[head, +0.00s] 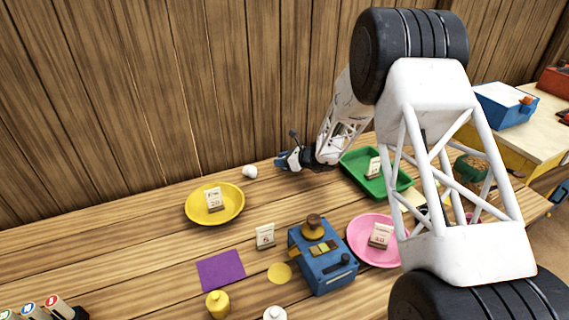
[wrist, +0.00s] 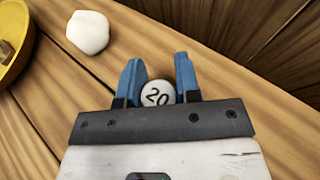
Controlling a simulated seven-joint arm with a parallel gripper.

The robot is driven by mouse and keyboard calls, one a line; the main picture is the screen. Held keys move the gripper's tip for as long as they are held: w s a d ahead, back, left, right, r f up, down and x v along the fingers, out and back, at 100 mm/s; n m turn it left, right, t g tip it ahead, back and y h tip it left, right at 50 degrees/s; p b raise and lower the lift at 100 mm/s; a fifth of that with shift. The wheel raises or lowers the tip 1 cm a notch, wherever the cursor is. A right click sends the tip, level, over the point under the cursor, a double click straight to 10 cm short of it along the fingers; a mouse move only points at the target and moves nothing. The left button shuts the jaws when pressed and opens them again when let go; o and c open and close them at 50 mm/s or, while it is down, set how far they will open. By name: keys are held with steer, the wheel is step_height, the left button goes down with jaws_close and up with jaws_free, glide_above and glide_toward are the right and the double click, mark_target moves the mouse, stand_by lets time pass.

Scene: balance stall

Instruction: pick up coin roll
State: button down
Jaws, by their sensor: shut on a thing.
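The coin roll (wrist: 157,94) shows in the wrist view as a round whitish end marked "20". It sits between the two blue fingers of my gripper (wrist: 160,82), which is shut on it. In the head view my gripper (head: 284,161) is low over the back of the wooden table, near the plank wall. I cannot make out the coin roll there. The wrist view does not clearly show whether the roll touches the table.
A white lump (head: 249,171) lies left of my gripper; it also shows in the wrist view (wrist: 88,32). A yellow plate (head: 232,215) is farther left, a green tray (head: 398,186) to the right. A blue scale (head: 335,275) and pink plate (head: 361,251) stand in front.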

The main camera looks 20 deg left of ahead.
steer(key=shift+r, duration=0.15)
steer(key=shift+r, duration=0.75)
step_height(320, 180, up, 2)
steer(key=shift+r, duration=0.1)
steer(key=s+d, duration=0.3)
steer(key=s, duration=0.1)
steer(key=s+d, duration=0.2)
steer(key=s, duration=0.3)
steer(key=s+d+r, duration=0.1)
steer(key=s+d, duration=0.2)
steer(key=s, duration=0.1)
steer(key=shift+s+d, duration=0.2)
steer(key=shift+d, duration=0.15)
